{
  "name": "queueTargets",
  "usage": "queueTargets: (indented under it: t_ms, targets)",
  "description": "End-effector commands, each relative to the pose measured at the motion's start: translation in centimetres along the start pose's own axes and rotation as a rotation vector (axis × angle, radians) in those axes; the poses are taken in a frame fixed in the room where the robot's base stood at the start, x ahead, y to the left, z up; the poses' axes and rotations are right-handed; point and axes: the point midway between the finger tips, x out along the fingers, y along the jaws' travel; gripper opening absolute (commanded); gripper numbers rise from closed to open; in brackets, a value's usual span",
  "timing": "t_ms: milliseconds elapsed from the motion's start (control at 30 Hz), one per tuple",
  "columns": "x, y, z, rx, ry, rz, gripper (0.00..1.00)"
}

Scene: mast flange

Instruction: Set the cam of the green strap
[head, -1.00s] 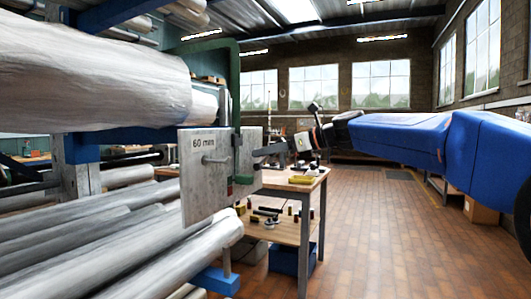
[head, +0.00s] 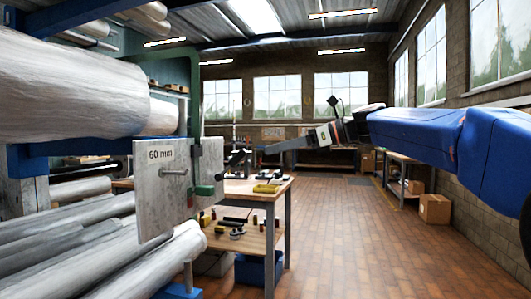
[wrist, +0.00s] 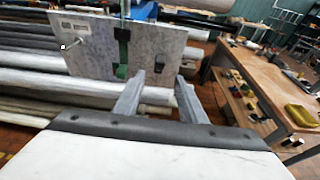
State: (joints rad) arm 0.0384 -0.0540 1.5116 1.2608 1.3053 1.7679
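The green strap (wrist: 121,71) hangs down the face of a grey metal plate (wrist: 90,35) in the wrist view. A black piece (wrist: 122,42), seemingly its cam, sits on the strap's upper part; whether it is set I cannot tell. A second dark fitting (wrist: 158,64) is on the plate to its right. In the head view the strap's green end (head: 205,190) shows low at the plate (head: 150,205). My gripper (wrist: 160,82) is open and empty, its fingers apart from the plate. In the head view my gripper (head: 268,149) is right of the plate.
Grey rolls (head: 70,95) lie on a rack at the left. A pin sticks out of the plate beside its "60 mm" label (head: 161,155). A wooden workbench (head: 240,192) with small parts stands behind the plate.

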Motion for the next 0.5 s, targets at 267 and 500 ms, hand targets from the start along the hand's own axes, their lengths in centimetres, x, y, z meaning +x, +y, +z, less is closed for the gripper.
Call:
queueTargets:
  t_ms: [267,500]
  targets:
    - [-0.87,0.03,0.01,0.0,0.0,0.0,0.38]
    - [-0.92,0.04,-0.05,-0.002,0.008,0.001,0.18]
